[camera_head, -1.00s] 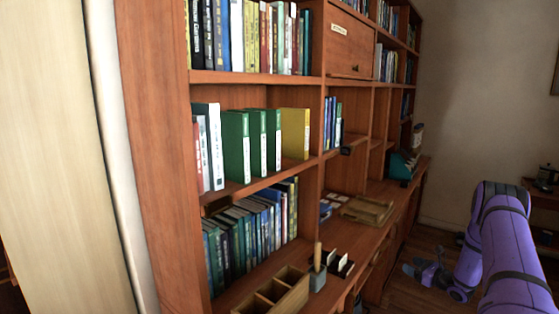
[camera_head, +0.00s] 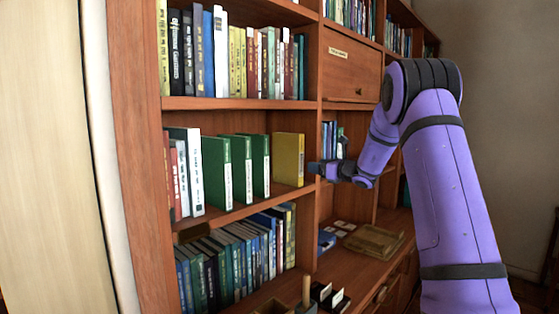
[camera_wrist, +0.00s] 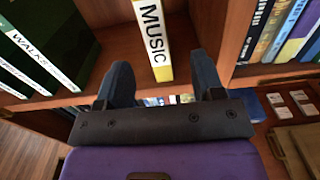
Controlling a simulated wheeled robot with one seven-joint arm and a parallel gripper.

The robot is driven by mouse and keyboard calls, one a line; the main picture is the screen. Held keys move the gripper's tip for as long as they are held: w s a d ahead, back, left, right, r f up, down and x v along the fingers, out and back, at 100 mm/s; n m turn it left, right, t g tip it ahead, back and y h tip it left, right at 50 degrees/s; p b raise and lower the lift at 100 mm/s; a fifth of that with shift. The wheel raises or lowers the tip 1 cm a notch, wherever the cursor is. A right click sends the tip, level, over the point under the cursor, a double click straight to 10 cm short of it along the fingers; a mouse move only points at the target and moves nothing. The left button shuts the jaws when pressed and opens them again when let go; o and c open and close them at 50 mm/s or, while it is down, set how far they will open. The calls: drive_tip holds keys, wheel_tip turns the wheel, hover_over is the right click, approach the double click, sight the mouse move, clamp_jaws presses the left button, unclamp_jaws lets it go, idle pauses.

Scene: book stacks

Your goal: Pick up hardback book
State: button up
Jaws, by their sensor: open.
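A yellow hardback book (camera_head: 287,160) stands upright at the right end of the middle shelf in the head view. In the wrist view its spine (camera_wrist: 152,38), white with yellow edges and marked MUSIC, points toward me. My gripper (camera_head: 318,168) is just in front of the shelf, to the right of the yellow book in the head view. In the wrist view my gripper (camera_wrist: 163,72) is open, with one finger on either side of the line of the spine. The fingers look empty. I cannot tell whether the fingertips reach the book.
Several green books (camera_head: 239,168) stand left of the yellow one with a gap between. An upright divider (camera_head: 313,125) is close on its right, with more books (camera_wrist: 285,30) beyond. The lower shelf holds a row of books (camera_head: 235,255). A wooden tray (camera_head: 373,242) lies at right.

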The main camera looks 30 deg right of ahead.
sight(294, 160)
drive_tip(key=x, duration=0.3)
drive_tip(key=r+x, duration=0.1)
drive_tip(key=x, duration=0.1)
drive_tip(key=shift+s+a, duration=0.1)
drive_tip(key=shift+a, duration=0.35)
drive_tip(key=shift+x, duration=3.1)
drive_tip(key=shift+d+f, duration=0.1)
drive_tip(key=shift+f, duration=0.1)
drive_tip(key=shift+c, duration=0.4)
clamp_jaws()
